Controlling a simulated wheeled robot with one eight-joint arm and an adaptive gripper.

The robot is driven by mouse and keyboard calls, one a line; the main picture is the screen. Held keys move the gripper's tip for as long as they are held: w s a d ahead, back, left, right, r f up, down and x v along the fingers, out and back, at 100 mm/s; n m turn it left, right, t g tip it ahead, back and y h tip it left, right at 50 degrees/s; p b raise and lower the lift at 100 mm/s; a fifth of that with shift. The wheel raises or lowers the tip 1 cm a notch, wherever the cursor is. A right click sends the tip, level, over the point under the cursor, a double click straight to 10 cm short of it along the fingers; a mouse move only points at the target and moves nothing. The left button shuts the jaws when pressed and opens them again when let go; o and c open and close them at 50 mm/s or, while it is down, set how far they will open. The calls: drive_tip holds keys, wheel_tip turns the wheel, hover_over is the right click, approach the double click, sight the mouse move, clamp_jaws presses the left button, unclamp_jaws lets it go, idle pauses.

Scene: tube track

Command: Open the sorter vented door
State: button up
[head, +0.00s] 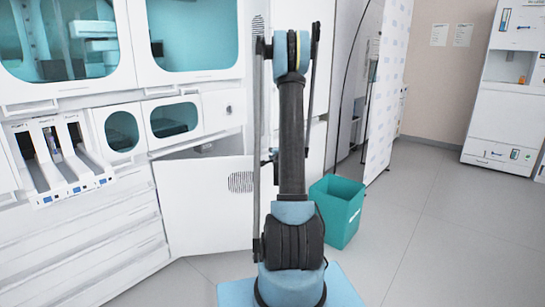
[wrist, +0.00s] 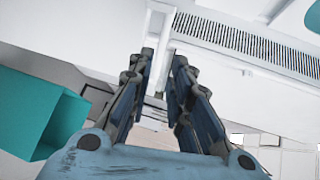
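The sorter's vented door (head: 203,205) is a white panel low on the machine, with a small round-cornered vent patch near its right side. It stands swung outward, with a dark gap along its top edge. My arm covers part of its right side in the head view. My gripper (wrist: 163,55) shows in the wrist view with two dark fingers apart, and a pale edge shows behind the gap between them. I cannot tell whether the fingers touch anything. The gripper cannot be made out in the head view.
A teal bin (head: 337,210) stands on the floor right of my arm; it also shows in the wrist view (wrist: 38,112). A white surface with a long slotted grille (wrist: 245,45) fills the wrist view's upper right. Open grey floor (head: 445,230) lies to the right.

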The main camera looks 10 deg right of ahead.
drive_tip(key=c, duration=0.3)
drive_tip(key=shift+w, duration=0.25)
clamp_jaws()
drive_tip(key=w+r+n+g, duration=0.7)
drive_tip(key=w+r+n, duration=0.2)
drive_tip(key=n, duration=0.9)
drive_tip(key=shift+w+d+f, duration=0.15)
drive_tip(key=shift+w+f, duration=0.35)
drive_tip(key=shift+f, duration=0.8)
drive_tip(key=shift+w+d+f, duration=0.2)
drive_tip(key=shift+w+f, duration=0.35)
drive_tip(key=shift+f, duration=0.8)
drive_tip(key=shift+w+d+f, duration=0.15)
drive_tip(key=shift+w+f, duration=0.35)
drive_tip(key=shift+f, duration=0.8)
